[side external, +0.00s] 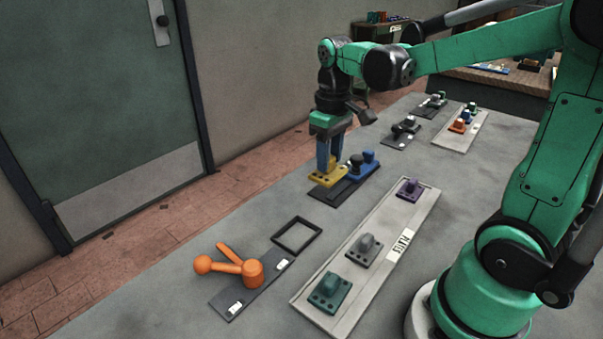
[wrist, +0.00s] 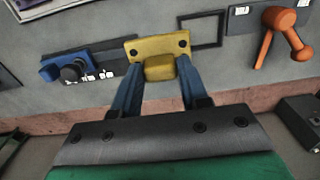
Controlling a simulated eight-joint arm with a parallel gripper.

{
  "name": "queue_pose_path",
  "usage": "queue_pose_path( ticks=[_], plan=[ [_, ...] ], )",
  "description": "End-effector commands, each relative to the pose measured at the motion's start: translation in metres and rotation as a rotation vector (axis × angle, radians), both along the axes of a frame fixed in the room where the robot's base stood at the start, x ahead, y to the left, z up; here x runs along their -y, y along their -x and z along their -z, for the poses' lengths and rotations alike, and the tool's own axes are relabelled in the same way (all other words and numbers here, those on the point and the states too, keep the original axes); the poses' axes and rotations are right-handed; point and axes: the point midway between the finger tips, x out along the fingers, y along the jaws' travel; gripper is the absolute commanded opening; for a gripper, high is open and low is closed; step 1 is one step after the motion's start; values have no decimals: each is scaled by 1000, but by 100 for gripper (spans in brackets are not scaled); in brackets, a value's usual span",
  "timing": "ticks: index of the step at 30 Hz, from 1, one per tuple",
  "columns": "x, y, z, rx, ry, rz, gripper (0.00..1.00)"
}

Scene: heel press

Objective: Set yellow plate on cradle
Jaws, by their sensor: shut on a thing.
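The yellow plate (side external: 326,178) has dark holes and a raised yellow block; it also shows in the wrist view (wrist: 148,47). My gripper (side external: 330,170) points down with its blue fingers (wrist: 155,75) shut on the block. The plate is at the near left end of a dark board (side external: 345,193); I cannot tell whether it touches the board. A black square frame (side external: 297,236), which may be the cradle, lies empty on the table, apart from the plate. In the wrist view the frame (wrist: 207,30) is just right of the plate.
A blue plate with a black knob (side external: 362,165) shares the dark board, close beside my gripper. A pale tray (side external: 325,313) holds purple, grey and teal plates. Grey table between is clear.

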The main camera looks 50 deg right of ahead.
Motion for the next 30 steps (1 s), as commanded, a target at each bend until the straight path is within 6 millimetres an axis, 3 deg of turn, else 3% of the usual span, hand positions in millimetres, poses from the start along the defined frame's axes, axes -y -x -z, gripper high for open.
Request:
queue_pose_path(
  ticks=[3, 9, 30],
  plan=[
    [-36, -13, 27, 0, 0, -8, 0],
    [-66, -18, 50, 0, 0, 1, 0],
    [-69, -17, 98, 0, 0, 5, 0]
  ],
)
